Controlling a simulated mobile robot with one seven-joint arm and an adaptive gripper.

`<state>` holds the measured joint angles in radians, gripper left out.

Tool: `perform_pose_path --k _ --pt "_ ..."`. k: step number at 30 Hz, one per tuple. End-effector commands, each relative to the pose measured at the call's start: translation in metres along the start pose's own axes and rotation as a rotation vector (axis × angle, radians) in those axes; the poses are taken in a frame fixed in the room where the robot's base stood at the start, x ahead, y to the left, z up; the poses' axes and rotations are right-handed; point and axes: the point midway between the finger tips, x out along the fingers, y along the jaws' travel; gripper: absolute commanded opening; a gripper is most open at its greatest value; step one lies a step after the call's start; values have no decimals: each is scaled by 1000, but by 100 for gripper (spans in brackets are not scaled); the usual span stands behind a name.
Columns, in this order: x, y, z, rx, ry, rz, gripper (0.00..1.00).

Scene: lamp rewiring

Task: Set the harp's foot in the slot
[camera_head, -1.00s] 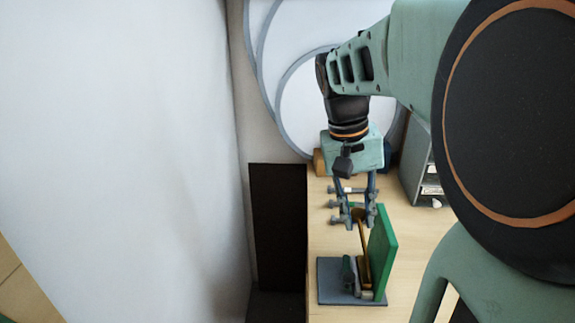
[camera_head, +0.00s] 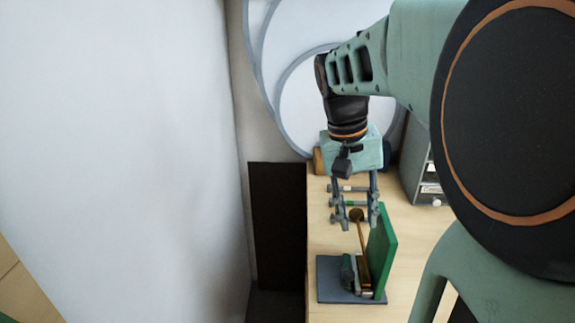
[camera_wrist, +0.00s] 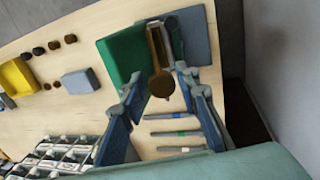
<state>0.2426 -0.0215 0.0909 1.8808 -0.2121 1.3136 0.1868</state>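The harp (camera_head: 362,242) is a thin brass-brown bar with a round disc at its top end. It also shows in the wrist view (camera_wrist: 157,55). It stands slightly tilted beside a green upright panel (camera_head: 381,252) on a blue-grey base plate (camera_head: 331,280). Its lower end goes down among small grey and dark parts on the plate. The slot is hidden there, so I cannot tell how deep the foot sits. My gripper (camera_head: 358,218) is open above the fixture. In the wrist view its fingers (camera_wrist: 158,92) stand on both sides of the disc with gaps.
Several slim tools with coloured bands (camera_wrist: 178,133) lie on the table behind the fixture. A yellow bin (camera_wrist: 18,77), a grey block (camera_wrist: 80,82) and a wire-like rack (camera_wrist: 55,152) are farther off. A dark panel (camera_head: 278,225) borders the table's left edge.

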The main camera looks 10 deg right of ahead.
Motion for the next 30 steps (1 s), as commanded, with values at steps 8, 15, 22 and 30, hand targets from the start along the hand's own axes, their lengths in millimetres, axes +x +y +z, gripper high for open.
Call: perform_pose_path --k 8,15,22,30 --pt "0 0 0 0 -1 0 40" --pt "-14 0 -1 0 2 -1 40" --pt "-62 -1 -1 -1 4 -1 40" --pt "-107 0 0 -1 1 0 40"
